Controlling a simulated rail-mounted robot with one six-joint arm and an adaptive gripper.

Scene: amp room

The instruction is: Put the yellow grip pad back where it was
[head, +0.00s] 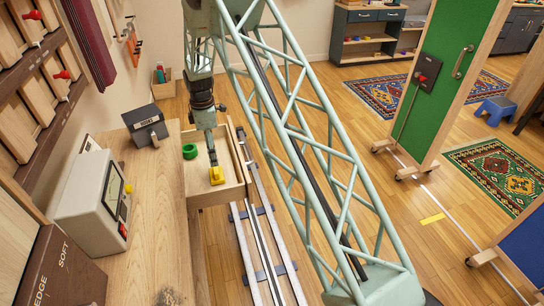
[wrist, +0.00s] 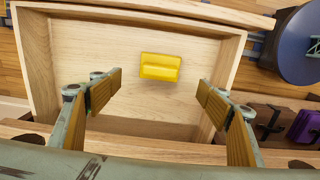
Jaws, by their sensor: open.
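The yellow grip pad (wrist: 161,67) lies on the floor of an open wooden drawer (wrist: 240,50). It is a small block with a raised ridge across it. In the head view the pad (head: 217,176) shows at the drawer's front end, just below my gripper (head: 213,158). In the wrist view my gripper (wrist: 160,82) is open and empty, one finger on each side. The pad lies between and beyond the fingertips and touches neither. The exact height of the fingers over it is hard to tell.
The wooden bench (head: 150,215) to the left bears a beige meter box (head: 92,200) and a dark grey box (head: 145,123). Floor rails (head: 262,240) run at right.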

